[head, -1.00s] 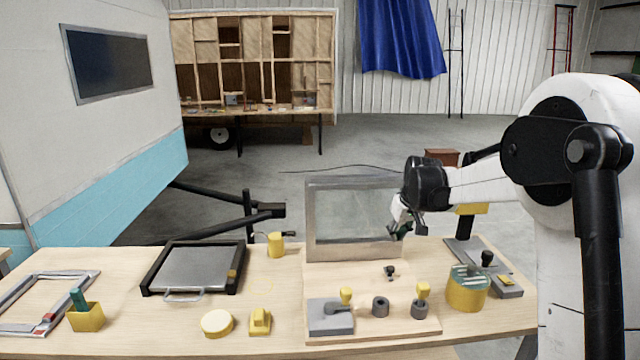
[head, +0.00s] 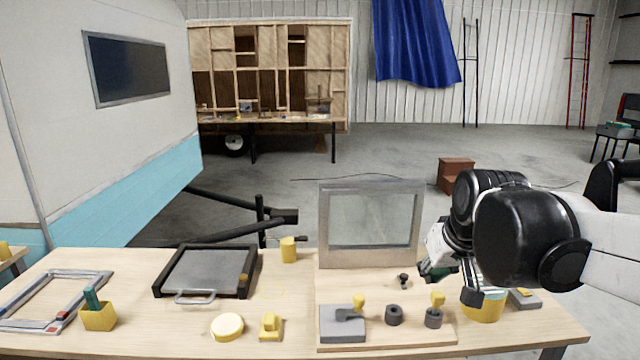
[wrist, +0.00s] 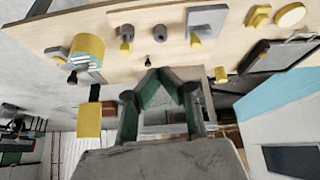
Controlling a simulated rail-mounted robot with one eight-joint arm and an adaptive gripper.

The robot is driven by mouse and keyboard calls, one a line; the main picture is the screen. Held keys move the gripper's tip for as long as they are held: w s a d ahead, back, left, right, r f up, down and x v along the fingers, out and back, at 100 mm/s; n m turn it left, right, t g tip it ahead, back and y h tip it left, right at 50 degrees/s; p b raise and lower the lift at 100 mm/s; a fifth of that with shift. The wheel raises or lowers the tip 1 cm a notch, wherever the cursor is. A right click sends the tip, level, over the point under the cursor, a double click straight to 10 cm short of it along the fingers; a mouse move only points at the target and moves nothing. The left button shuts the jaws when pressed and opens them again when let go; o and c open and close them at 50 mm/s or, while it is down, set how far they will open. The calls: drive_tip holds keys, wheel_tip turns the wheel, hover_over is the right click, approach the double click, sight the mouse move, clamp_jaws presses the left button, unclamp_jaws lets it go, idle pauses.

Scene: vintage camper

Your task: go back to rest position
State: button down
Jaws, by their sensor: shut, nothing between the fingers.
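My gripper (head: 437,272) is shut and empty. The workbench (head: 290,337) spans the lower part of the head view. No object is held.
The upright framed window panel (head: 370,225) stands left of my gripper. A grey block (head: 342,326), dark cylinders (head: 394,315) and the yellow container (head: 482,308) are close by. A black-framed tray (head: 208,270) lies further left. Open floor lies behind the bench.

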drive_tip(key=s+f, duration=0.3)
drive_tip(key=s, duration=0.5)
drive_tip(key=s+a+f+m+t, duration=0.1)
drive_tip(key=s+f, duration=0.2)
drive_tip(key=s, duration=0.5)
drive_tip(key=shift+s+f+b, duration=0.25)
drive_tip(key=shift+f+b, duration=0.15)
drive_tip(key=shift+b, duration=0.05)
